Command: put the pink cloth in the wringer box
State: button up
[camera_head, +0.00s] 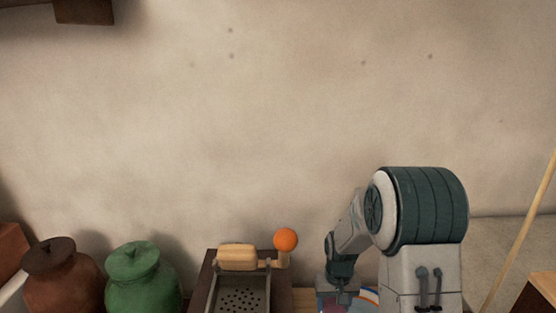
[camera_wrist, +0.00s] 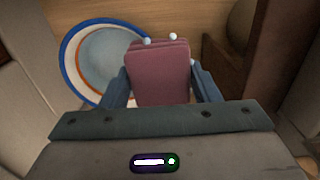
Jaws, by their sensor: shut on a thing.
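The pink cloth (camera_wrist: 158,75) is folded, with small pale tips at its top edge in the wrist view. My gripper (camera_wrist: 160,88) is shut on it, one blue-grey finger on each side. In the head view my gripper (camera_head: 338,298) is low, right of the wringer box, and the cloth cannot be made out. The wringer box (camera_head: 240,285) is dark wood with a perforated grey tray, a pale wooden roller and an orange crank knob (camera_head: 285,239). Its lower part is cut off by the frame's bottom edge.
A white and blue dish with an orange band (camera_wrist: 68,60) lies below the gripper on a wooden surface (camera_wrist: 205,25). A green lidded jar (camera_head: 142,282) and a brown lidded jar (camera_head: 62,280) stand left of the wringer box. A pale pole (camera_head: 522,228) leans at the right.

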jog(key=r+p, duration=0.1)
jog(key=p, duration=0.1)
jog(key=s+r+p, duration=0.1)
jog(key=shift+r+p, duration=0.1)
jog(key=shift+p, duration=0.25)
jog(key=shift+s+p, duration=0.1)
jog(key=shift+p, duration=0.4)
